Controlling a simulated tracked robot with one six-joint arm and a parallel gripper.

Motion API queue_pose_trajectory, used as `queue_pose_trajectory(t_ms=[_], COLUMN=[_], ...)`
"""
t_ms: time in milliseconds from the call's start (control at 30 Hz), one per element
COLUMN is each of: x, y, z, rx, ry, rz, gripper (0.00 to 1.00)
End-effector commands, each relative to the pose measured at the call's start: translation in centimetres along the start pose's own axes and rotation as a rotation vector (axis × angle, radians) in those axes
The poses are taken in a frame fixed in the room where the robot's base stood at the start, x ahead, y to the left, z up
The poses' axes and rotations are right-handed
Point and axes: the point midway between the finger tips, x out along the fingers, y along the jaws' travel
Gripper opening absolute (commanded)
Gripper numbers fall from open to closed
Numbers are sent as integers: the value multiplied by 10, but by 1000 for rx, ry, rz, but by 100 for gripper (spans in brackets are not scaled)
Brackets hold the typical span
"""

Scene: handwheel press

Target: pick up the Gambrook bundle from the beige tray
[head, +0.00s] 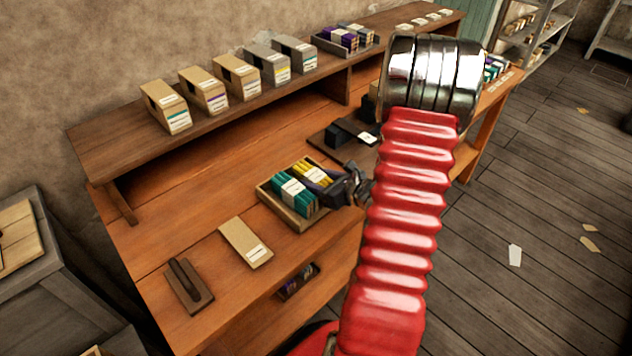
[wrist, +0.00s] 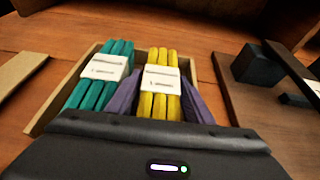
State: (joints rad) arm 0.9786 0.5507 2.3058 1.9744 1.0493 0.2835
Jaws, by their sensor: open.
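The beige tray (head: 272,203) stands on the wooden bench and also shows in the wrist view (wrist: 62,104). It holds a teal bundle (head: 293,196) on the left and a yellow bundle (head: 316,171) on the right, each with a white paper band. The band lettering is too small to read, so I cannot tell which is Gambrook. My gripper (wrist: 158,92) is open, with one purple-grey finger on each side of the yellow bundle. The teal bundle (wrist: 104,74) is left of the fingers. The near ends of both bundles are hidden behind my gripper body.
A beige board (head: 246,243) and a brown block with a handle (head: 188,285) lie left of the tray. A dark stand (head: 342,136) is behind it. Several boxes (head: 203,92) line the shelf above. A dark tray (head: 298,281) with purple contents sits lower at the front.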

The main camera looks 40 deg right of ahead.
Motion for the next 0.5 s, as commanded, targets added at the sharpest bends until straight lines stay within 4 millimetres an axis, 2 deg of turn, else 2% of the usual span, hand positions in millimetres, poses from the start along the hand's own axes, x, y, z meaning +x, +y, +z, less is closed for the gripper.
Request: queue_pose_trajectory(t_ms=[467, 500], x=[0, 0], y=[0, 0], z=[0, 0], rx=[0, 0], ry=[0, 0], rz=[0, 0], gripper=[47, 44])
